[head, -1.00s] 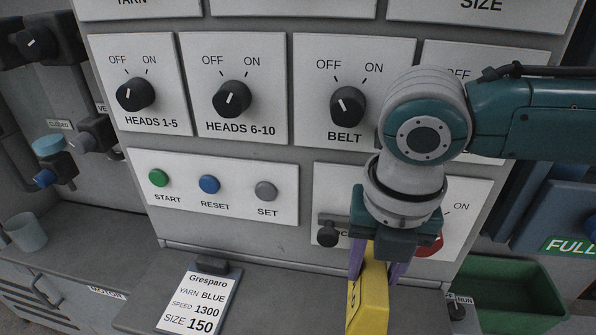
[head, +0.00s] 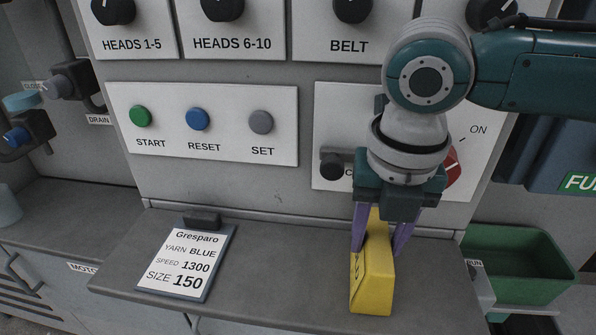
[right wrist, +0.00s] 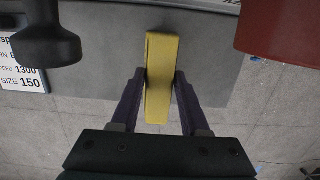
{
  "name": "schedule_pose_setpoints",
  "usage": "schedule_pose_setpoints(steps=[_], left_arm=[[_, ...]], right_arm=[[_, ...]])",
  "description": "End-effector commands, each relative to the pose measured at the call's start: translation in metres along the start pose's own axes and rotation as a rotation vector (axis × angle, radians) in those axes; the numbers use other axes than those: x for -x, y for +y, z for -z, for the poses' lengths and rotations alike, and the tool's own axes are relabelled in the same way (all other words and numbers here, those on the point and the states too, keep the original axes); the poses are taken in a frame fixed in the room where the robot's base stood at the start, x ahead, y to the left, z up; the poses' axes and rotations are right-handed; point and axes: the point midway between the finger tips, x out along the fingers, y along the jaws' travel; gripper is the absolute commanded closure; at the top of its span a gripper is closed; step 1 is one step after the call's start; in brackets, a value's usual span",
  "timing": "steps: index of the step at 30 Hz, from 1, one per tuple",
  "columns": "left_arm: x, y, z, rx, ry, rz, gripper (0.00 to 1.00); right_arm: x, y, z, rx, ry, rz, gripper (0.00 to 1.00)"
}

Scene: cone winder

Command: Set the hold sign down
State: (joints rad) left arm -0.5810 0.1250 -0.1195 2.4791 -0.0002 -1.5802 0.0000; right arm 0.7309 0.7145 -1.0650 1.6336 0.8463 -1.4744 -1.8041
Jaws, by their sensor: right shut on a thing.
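The hold sign is a yellow block (head: 372,283) at the right part of the grey shelf in the head view. It stands upright, and its marked face is turned to the left and seen at a steep angle. My right gripper (head: 382,240) is above it, with purple fingers on both sides, shut on it. In the right wrist view the yellow sign (right wrist: 159,80) lies between the two fingertips (right wrist: 159,78). I cannot tell for sure whether its base touches the shelf. My left gripper is not in view.
A job card (head: 186,262) lies on the shelf (head: 285,280) to the left, with bare shelf between. A panel with buttons and knobs (head: 215,124) rises behind. A red knob (head: 453,168) is behind my right gripper. A green bin (head: 515,262) stands at the right.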

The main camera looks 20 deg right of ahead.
Motion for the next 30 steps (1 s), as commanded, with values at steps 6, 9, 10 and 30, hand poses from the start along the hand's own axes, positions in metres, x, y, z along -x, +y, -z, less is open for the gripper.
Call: schedule_pose_setpoints(steps=[6,9,10,30], left_arm=[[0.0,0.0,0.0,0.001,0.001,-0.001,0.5],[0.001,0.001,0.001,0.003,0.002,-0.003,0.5],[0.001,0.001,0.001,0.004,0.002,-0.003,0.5],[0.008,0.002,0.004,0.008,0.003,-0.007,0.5]], right_arm=[[-0.003,0.0,0.001,0.0,0.001,-0.001,1.0],[-0.002,0.0,0.001,0.0,0.001,-0.001,0.44],[-0.002,0.0,0.001,0.0,0.001,-0.001,0.4],[0.039,0.001,-0.001,0.001,-0.003,-0.004,0.25]])
